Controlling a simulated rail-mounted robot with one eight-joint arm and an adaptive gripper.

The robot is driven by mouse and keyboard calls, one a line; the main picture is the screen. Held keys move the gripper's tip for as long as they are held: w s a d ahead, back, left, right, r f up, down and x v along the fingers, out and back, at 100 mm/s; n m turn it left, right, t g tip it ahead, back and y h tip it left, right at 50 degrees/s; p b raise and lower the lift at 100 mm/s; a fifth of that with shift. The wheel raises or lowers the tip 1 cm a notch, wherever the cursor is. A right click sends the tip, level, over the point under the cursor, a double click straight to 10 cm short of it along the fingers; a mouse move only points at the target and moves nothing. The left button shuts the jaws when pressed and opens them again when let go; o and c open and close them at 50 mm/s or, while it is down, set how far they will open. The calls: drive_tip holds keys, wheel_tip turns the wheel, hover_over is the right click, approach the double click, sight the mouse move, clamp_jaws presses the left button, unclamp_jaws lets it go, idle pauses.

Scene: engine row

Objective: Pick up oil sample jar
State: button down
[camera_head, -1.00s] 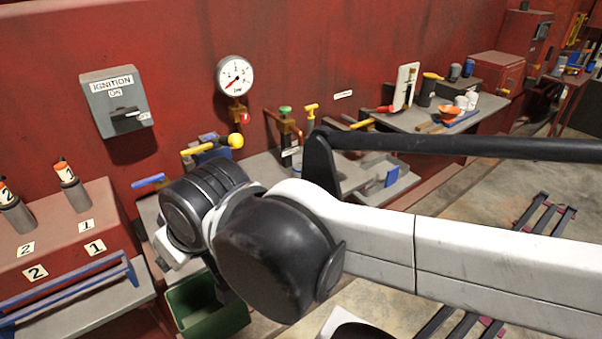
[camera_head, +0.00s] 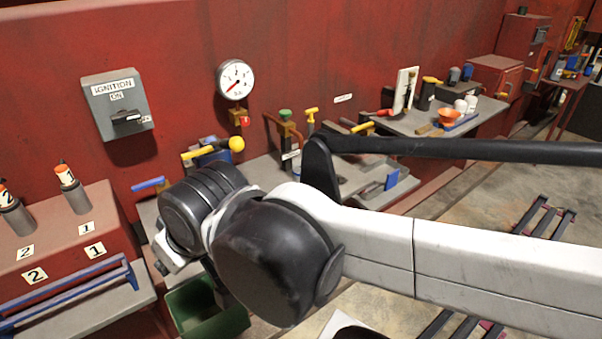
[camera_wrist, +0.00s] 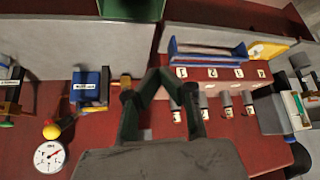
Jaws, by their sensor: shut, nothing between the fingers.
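My gripper (camera_wrist: 159,76) shows in the wrist view with its two dark fingers angled together and their tips meeting, holding nothing. It is upside down over the bench front, between a blue box (camera_wrist: 90,88) and the numbered red block (camera_wrist: 225,73). In the head view my arm hides the fingers. I cannot make out the oil sample jar for certain. Small white containers (camera_head: 466,104) and dark jars (camera_head: 455,75) stand at the far right shelf, well away from my gripper.
A pressure gauge (camera_head: 235,80) and an ignition box (camera_head: 118,103) are on the red wall. A green bin (camera_head: 205,308) is below my wrist. Numbered cylinders (camera_head: 72,190) stand on the red block at left. An orange funnel (camera_head: 448,117) is on the right shelf. Floor at right is partly clear.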

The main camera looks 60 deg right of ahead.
drive_tip(key=c, duration=0.8)
unclamp_jaws()
drive_tip(key=shift+o, duration=0.2)
